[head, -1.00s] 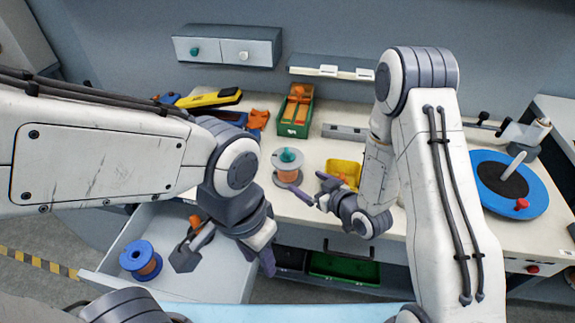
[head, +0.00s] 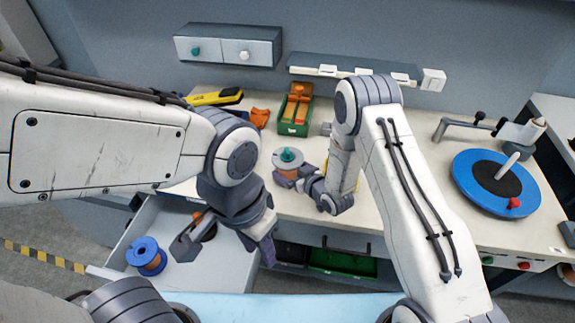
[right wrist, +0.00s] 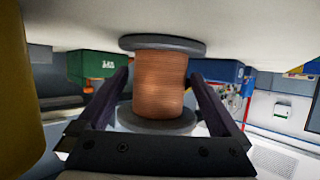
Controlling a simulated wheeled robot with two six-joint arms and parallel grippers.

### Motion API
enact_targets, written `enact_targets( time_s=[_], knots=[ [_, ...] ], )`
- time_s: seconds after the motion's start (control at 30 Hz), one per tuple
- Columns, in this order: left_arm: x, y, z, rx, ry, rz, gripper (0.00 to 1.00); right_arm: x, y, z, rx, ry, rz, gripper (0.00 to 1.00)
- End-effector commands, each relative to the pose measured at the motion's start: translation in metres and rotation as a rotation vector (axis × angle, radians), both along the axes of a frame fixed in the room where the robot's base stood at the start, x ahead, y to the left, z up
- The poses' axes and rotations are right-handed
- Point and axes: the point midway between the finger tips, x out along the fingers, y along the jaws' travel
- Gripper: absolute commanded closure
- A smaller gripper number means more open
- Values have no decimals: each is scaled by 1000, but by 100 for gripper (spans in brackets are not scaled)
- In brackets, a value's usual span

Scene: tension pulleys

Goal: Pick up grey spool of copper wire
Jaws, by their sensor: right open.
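The grey spool of copper wire (head: 288,162) stands on the workbench, with grey flanges and a teal knob on top. In the right wrist view the copper-wound spool (right wrist: 160,85) fills the space between the two dark fingers. My right gripper (head: 290,182) is open at the spool's near side, one finger on each side of it in the right wrist view (right wrist: 160,108). Visible gaps show beside the winding. My left gripper (head: 226,248) is open over the pulled-out drawer, its fingers wide apart, away from the spool.
A blue spool (head: 146,256) stands in the open drawer (head: 215,275). A reddish-brown item there is mostly hidden by my left gripper. A green bin (head: 294,128) stands behind the grey spool. A blue turntable (head: 468,190) is at the right. The bench between spool and turntable is partly clear.

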Motion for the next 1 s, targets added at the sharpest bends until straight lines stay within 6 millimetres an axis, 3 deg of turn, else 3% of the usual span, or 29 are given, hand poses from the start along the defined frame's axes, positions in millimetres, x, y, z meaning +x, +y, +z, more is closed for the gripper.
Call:
enact_targets(
  time_s=[0.13, 0.17, 0.4, 0.77, 1.0],
  knots=[
    [0, 0, 0, 0, 0, 0, 60, 0, 0, 0, 0, 0, 0, 0],
    [0, 0, 0, 0, 0, 0, 60, 0, 0, 0, 0, 0, 0, 8],
    [0, 0, 0, 0, 0, 0, 60, 0, 0, 0, 0, -1, -1, 99],
    [0, 0, -1, 0, 0, 0, 60, 1, 0, 4, 3, -8, 0, 100],
    [0, 0, -5, 0, 0, 0, 60, 2, 0, 16, 2, -9, 0, 100]
  ],
)
